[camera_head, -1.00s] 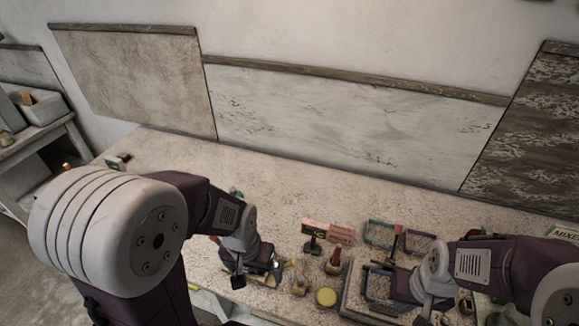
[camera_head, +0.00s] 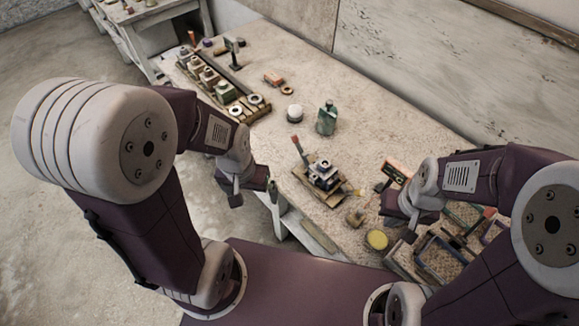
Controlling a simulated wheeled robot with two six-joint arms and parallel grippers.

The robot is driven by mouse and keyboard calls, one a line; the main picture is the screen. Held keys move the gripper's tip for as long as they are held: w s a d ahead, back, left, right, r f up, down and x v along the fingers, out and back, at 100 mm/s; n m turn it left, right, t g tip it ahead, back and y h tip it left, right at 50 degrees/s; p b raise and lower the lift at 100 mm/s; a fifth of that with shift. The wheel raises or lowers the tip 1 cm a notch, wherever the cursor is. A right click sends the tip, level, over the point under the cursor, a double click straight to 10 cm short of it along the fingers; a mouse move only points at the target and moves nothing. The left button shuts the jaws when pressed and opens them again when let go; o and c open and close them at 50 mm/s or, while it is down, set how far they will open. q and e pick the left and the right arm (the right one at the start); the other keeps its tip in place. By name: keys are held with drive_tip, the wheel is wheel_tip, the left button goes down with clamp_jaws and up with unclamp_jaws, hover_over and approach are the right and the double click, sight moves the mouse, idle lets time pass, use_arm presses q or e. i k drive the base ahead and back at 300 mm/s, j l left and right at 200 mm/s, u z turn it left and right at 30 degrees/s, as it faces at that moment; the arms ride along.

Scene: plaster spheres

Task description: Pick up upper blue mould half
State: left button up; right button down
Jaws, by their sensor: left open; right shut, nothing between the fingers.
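A small stacked block (camera_head: 323,172), dark bluish and white, sits on a brown board (camera_head: 318,188) near the table's front edge. It may be the blue mould, but its halves are too small to tell apart. My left gripper (camera_head: 254,192) is open and empty, to the left of the stack and apart from it, by the table's front edge. My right gripper (camera_head: 402,218) is shut and empty, to the right of the stack, near the framed trays; its fingertips are partly hidden.
A rack of several jars (camera_head: 212,80) stands at the back left. A yellow disc (camera_head: 377,240) and a dark-framed tray (camera_head: 440,258) lie at the right. The table between bottle and right wall is clear.

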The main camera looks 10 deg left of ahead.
sight(323, 175)
drive_tip(key=j+z, duration=0.25)
drive_tip(key=k+j+z, duration=0.2)
drive_tip(key=j, duration=0.25)
drive_tip(key=j+z, duration=0.25)
drive_tip(key=j, duration=0.15)
drive_tip(key=k+j+z, duration=0.25)
drive_tip(key=j+z, duration=0.2)
drive_tip(key=j, duration=0.15)
drive_tip(key=k, duration=0.05)
